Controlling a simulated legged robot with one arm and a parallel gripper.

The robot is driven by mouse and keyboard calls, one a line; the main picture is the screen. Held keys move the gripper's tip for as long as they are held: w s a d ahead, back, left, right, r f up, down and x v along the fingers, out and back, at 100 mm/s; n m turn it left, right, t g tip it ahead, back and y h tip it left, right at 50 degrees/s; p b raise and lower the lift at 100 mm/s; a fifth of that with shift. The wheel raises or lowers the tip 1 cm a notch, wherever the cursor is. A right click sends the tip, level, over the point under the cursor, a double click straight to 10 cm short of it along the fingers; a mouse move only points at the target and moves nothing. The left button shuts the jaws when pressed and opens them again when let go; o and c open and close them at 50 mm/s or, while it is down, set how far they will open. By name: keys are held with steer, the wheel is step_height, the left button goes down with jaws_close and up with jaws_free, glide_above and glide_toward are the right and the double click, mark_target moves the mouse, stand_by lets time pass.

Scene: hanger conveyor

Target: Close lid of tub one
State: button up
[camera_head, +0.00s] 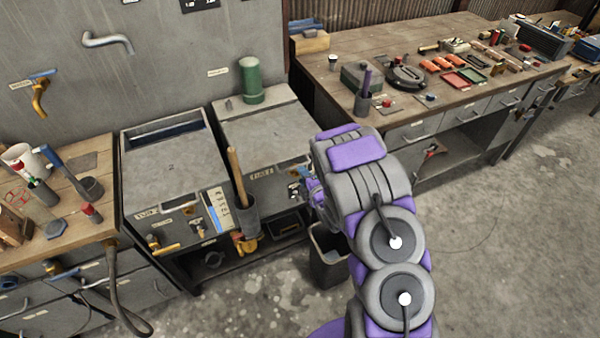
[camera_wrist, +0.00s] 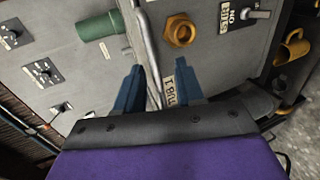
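Two grey tubs stand side by side against the wall in the head view. The right tub (camera_head: 262,132) has a flat grey top; from this angle I cannot tell whether its lid is fully down. A label reading "TUB 1" (camera_wrist: 171,96) shows in the wrist view between my fingers. The left tub (camera_head: 172,165) has a dark opening along its back edge. My gripper (camera_wrist: 155,82) has two blue fingers set apart, with a pale metal rim (camera_wrist: 148,50) running between them. I see no grip on it. In the head view my arm largely hides the gripper, beside the right tub's front.
A green cylinder (camera_head: 251,82) stands at the right tub's back. A holder with a wooden handle (camera_head: 236,175) sits at the tubs' front. A dark bin (camera_head: 328,262) stands below my arm. Workbenches flank both sides. An orange fitting (camera_wrist: 181,30) is close to my fingers.

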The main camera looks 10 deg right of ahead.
steer(key=p+v, duration=1.3)
stand_by(0.5)
steer(key=shift+w, duration=0.1)
